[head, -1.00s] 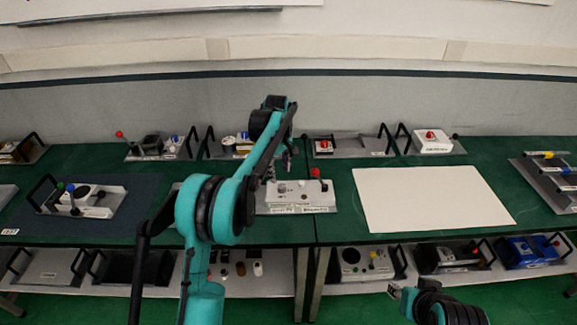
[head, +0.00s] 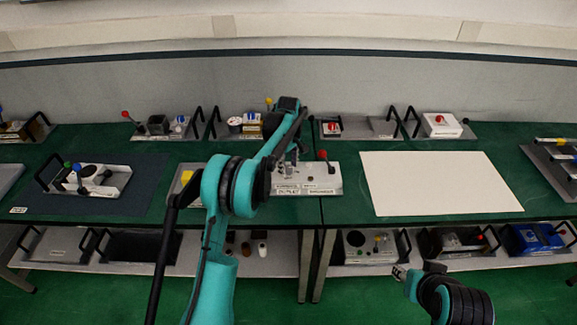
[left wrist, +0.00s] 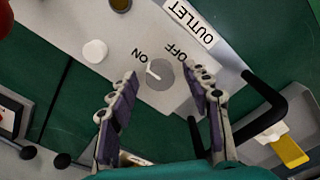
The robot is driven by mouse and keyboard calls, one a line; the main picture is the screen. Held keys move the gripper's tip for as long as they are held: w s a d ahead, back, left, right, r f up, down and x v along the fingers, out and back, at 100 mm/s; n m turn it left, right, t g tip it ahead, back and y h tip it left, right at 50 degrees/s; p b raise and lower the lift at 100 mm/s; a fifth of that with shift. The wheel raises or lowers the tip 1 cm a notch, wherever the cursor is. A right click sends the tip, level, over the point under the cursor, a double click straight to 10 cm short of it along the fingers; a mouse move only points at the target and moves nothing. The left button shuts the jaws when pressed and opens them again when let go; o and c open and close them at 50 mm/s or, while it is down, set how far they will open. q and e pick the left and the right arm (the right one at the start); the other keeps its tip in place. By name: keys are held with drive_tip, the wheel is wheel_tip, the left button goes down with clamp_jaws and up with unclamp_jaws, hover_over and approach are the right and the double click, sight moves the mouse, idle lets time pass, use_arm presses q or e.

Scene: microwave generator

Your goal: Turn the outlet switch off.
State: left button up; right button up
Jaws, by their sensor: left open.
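The outlet switch is a round grey knob (left wrist: 160,74) with a white pointer mark directed toward the ON label (left wrist: 140,55). The OFF label (left wrist: 174,52) is on its other side, and the OUTLET label (left wrist: 190,22) is on the panel's edge. In the head view the light grey panel (head: 318,180) is on the green table, partly hidden by my left arm. My left gripper (head: 291,154) is over the panel. In the left wrist view my left gripper (left wrist: 161,76) is open, its fingertips apart on either side of the knob. My right gripper (head: 399,272) is low, in front of the table.
A red-tipped lever (head: 323,155) stands on the panel, right of my left gripper. A white round button (left wrist: 95,51) is near the knob. A black handle (left wrist: 270,105) and a yellow part (left wrist: 289,151) are beside it. A white sheet (head: 440,184) lies to the right.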

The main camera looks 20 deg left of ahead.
use_arm(q)
clamp_jaws()
drive_tip(key=shift+m, duration=0.3)
drive_tip(key=m, duration=0.3)
drive_tip(key=shift+m, duration=0.3)
drive_tip(key=m, duration=0.9)
drive_tip(key=shift+p, duration=0.35)
drive_tip(key=m, duration=0.4)
drive_tip(key=shift+m, duration=0.3)
